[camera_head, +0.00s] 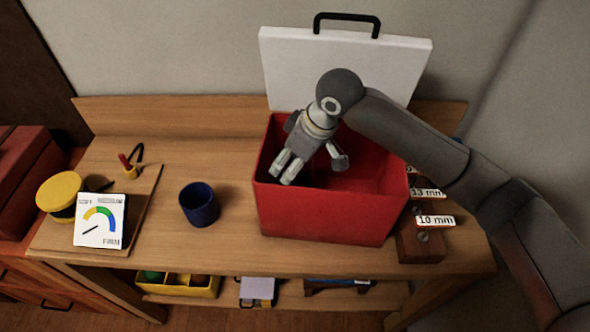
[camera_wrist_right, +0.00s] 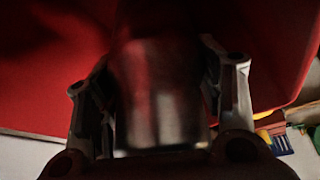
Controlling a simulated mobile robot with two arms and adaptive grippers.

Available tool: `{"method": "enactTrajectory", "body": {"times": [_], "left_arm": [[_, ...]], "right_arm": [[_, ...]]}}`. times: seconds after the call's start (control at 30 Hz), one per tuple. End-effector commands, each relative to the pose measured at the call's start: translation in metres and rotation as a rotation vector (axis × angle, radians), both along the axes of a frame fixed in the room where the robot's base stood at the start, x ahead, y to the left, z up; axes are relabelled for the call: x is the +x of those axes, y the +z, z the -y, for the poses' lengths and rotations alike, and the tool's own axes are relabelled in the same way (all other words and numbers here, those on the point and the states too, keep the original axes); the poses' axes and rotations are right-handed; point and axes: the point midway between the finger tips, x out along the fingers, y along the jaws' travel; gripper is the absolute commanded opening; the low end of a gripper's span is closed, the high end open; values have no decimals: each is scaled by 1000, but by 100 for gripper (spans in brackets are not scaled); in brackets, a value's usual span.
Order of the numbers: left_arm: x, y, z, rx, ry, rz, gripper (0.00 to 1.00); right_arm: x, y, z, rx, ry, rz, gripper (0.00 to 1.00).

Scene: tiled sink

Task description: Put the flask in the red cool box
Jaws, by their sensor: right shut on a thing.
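The red cool box (camera_head: 325,212) stands open on the workbench, its white lid (camera_head: 345,62) upright at the back. My right gripper (camera_head: 312,165) is at the box's opening, tilted down into its left part. In the right wrist view, the gripper is shut on the flask (camera_wrist_right: 165,95), a shiny metallic cylinder between the two fingers with red walls around it. In the head view, I cannot make the flask out from the gripper, and I cannot tell if it touches the box floor. My left gripper is not in view.
A dark blue cup (camera_head: 199,205) stands left of the box. A white gauge card (camera_head: 100,220) and a yellow-topped round item (camera_head: 59,192) are further left. Wooden blocks labelled in mm (camera_head: 421,246) sit close to the box's right side. The front middle of the bench is clear.

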Motion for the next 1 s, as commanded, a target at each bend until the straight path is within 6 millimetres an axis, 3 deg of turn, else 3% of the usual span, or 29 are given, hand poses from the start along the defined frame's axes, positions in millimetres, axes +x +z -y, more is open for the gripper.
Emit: {"method": "enactTrajectory", "body": {"times": [0.3,0.63,0.67,0.8,1.0], "left_arm": [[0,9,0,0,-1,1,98],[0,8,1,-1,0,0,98],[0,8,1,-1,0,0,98],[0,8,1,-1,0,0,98],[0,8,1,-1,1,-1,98]], "right_arm": [[0,-34,0,0,0,1,6],[0,-38,0,0,0,1,6],[0,-38,0,0,0,1,65],[0,-38,0,0,0,1,83],[0,-38,0,-1,1,1,83]]}}
